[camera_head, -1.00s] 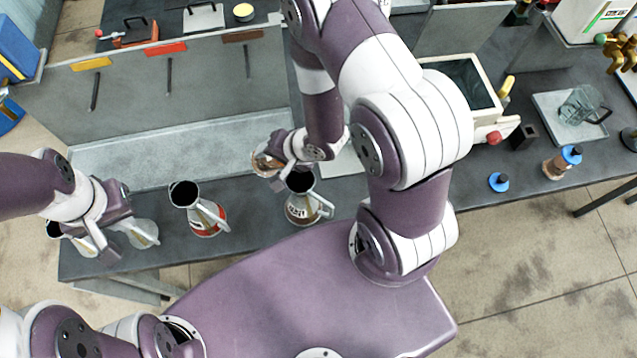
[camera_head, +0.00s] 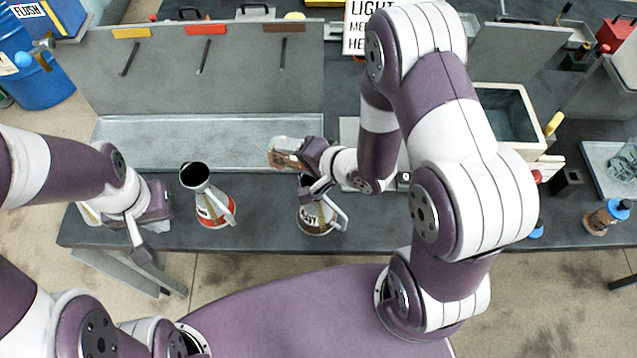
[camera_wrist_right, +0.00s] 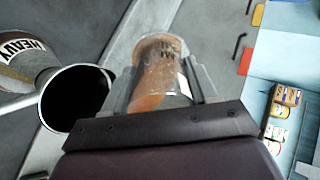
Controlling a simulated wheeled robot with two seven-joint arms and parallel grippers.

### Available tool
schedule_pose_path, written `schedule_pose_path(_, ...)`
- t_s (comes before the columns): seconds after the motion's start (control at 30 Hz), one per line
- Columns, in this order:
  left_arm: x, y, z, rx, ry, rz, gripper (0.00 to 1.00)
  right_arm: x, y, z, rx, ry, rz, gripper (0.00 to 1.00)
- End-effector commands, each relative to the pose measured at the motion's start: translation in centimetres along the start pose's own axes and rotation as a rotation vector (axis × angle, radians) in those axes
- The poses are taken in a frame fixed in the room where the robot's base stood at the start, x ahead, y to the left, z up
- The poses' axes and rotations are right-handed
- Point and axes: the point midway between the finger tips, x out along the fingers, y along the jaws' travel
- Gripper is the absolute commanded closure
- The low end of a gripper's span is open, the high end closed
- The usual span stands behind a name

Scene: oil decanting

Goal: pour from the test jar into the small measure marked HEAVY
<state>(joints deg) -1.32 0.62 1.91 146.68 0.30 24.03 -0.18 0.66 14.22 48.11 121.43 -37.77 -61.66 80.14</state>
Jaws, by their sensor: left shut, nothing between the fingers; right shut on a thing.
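My right gripper (camera_head: 300,158) is shut on the test jar (camera_head: 282,152), a clear jar with orange-brown oil. In the right wrist view the jar (camera_wrist_right: 160,75) sits between the fingers, and the oil lies slanted along one side. The small measure marked HEAVY (camera_head: 316,218), with a dark label and a funnel mouth, stands on the bench just below the right gripper in the head view. In the wrist view its wide dark mouth (camera_wrist_right: 75,97) is beside the jar and apart from it. My left gripper (camera_head: 140,230) is shut and empty at the left of the bench.
A red-labelled measure (camera_head: 212,208) stands between the grippers. Another measure (camera_head: 90,212) is mostly hidden by my left gripper. A grey tray (camera_head: 210,128) lies behind them. An open-topped box (camera_head: 508,115) and a blue-capped bottle (camera_head: 605,215) are at the right.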

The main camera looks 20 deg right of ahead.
Motion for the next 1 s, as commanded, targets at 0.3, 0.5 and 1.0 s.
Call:
schedule_pose_path(0.3, 1.6, 0.0, 0.2, 0.0, 0.0, 0.0, 1.0, 0.3, -0.2, -0.1, -0.001, 0.009, -0.063, 0.79)
schedule_pose_path(0.5, 2.7, 0.0, 0.3, 0.0, 0.0, 0.0, 1.0, 0.5, -0.6, -0.2, -0.002, 0.013, -0.112, 0.79)
schedule_pose_path(1.0, 3.0, 0.0, 0.3, 0.0, 0.0, 0.0, 1.0, 0.4, -1.0, -0.3, -0.002, 0.016, -0.138, 0.79)
